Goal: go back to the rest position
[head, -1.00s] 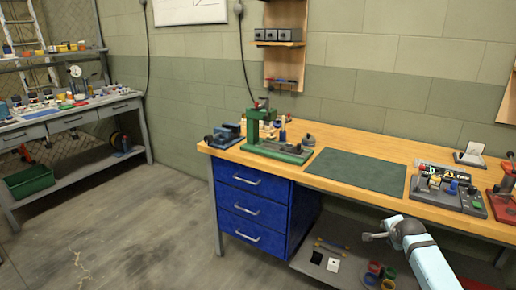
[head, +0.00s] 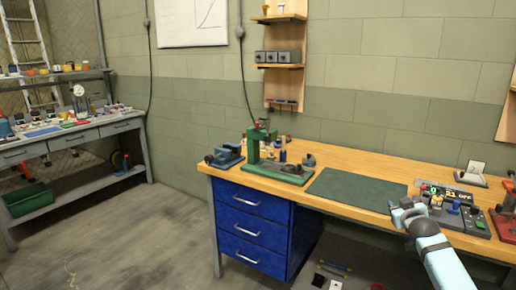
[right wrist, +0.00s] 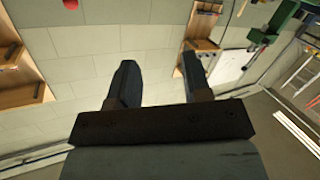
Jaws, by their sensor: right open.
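My right gripper (head: 401,212) is at the lower right of the head view, in front of the workbench (head: 353,212) near its front edge. It looks empty. In the right wrist view its two fingers (right wrist: 158,82) stand apart, with wall and shelves behind them and nothing between them. My left gripper is in neither view.
A green press (head: 262,152) and a blue vise (head: 225,155) stand on the bench's left part. A green mat (head: 355,190) lies bare in the middle. A control box (head: 462,215) with buttons sits close to my right gripper. Open floor (head: 120,230) lies left of the blue drawers (head: 252,225).

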